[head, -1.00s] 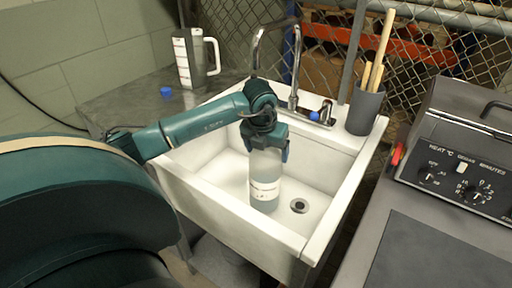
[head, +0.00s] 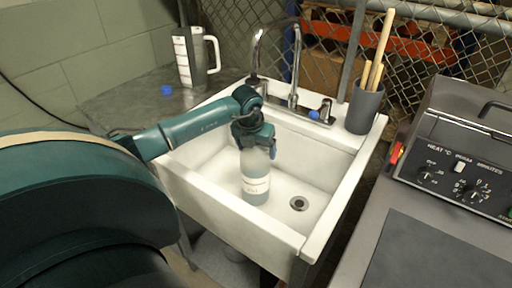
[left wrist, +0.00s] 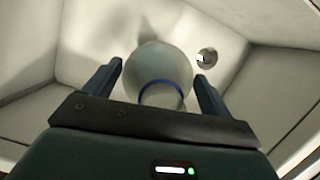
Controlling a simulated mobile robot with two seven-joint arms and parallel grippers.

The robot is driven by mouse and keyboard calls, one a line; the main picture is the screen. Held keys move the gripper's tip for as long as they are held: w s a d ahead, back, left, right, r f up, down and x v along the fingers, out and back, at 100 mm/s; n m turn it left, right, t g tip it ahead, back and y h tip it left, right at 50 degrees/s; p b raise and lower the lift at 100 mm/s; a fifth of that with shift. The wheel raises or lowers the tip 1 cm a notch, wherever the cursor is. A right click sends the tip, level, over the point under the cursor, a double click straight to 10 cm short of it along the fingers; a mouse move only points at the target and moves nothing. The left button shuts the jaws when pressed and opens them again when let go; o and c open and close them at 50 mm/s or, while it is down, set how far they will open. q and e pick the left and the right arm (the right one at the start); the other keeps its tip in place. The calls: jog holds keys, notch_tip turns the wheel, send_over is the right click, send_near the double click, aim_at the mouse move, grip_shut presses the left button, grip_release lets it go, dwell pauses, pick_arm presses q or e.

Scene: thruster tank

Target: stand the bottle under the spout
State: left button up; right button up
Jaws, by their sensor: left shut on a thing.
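The bottle (head: 255,172) is grey with a pale label band and stands upright in the white sink (head: 325,165), or just above its floor; I cannot tell if it touches. My left gripper (head: 255,142) is shut on the bottle's upper part from above. In the left wrist view the bottle (left wrist: 160,72) shows from its top end between the two fingers of the left gripper (left wrist: 160,90), with a blue ring. The spout (head: 257,72) is a curved chrome gooseneck at the sink's back, behind the gripper. My right gripper is not in view.
The drain (head: 299,203) lies right of the bottle. A grey cup with wooden handles (head: 364,107) stands on the sink's back right corner. A measuring jug (head: 192,58) and a blue cap (head: 166,90) are on the left counter. A control unit (head: 465,165) is at right.

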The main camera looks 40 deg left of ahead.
pick_arm(q)
jog(key=o, duration=1.9)
jog(key=shift+f, duration=0.1)
jog(key=v, duration=0.7)
jog(key=shift+s+r, duration=0.1)
jog(key=shift+r, duration=0.35)
